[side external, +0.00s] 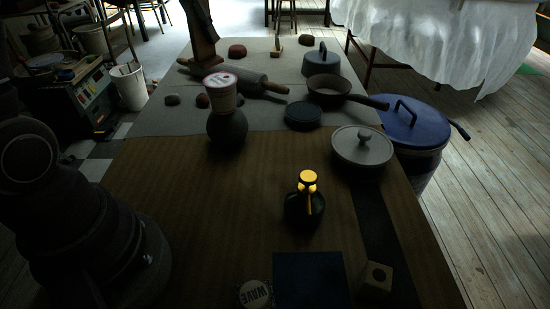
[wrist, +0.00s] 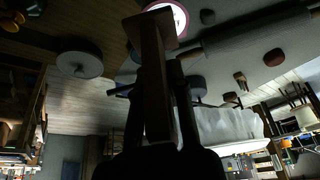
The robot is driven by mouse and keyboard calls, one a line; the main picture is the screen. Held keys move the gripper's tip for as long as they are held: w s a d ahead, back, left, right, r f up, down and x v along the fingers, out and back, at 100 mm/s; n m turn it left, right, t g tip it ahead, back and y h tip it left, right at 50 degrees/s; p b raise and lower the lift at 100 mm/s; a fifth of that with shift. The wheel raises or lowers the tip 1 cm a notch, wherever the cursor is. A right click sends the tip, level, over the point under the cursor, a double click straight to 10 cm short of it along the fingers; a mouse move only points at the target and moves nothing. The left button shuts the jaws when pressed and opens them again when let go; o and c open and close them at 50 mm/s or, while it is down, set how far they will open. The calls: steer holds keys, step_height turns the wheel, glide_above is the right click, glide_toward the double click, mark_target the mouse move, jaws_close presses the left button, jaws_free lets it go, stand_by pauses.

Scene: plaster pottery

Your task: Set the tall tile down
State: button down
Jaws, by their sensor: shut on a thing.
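The tall tile is a long, narrow brown slab (wrist: 155,75) in the wrist view, running up the middle between my fingers. My gripper (wrist: 157,82) is shut on it, with one dark finger on each side. In the side view the tile (side external: 203,38) shows at the top edge, nearly upright and slightly tilted, over the far left part of the grey cloth. Its upper part is cut off by the frame. I cannot tell whether its lower end touches the cloth.
A rolling pin (side external: 232,79) lies close by the tile's lower end. A dark round vase (side external: 228,130) bears a cup with a red-rimmed top (side external: 220,82). A pan (side external: 330,88), a lidded pot (side external: 362,148) and several dark lumps stand around.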

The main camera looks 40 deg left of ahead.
steer(key=w+d+f+m+h, duration=0.1)
steer(key=w+d+m, duration=0.25)
steer(key=d, duration=0.45)
steer(key=w+d+f+m+h, duration=0.1)
steer(key=w+d+m, duration=0.1)
steer(key=w+d, duration=0.35)
steer(key=f, duration=0.6)
steer(key=s+d+f, duration=0.1)
steer(key=f, duration=1.1)
steer(key=shift+s+d, duration=0.15)
steer(key=shift+s, duration=0.15)
steer(key=shift+f, duration=0.15)
steer(key=c, duration=1.1)
jaws_free()
steer(key=shift+o, duration=0.2)
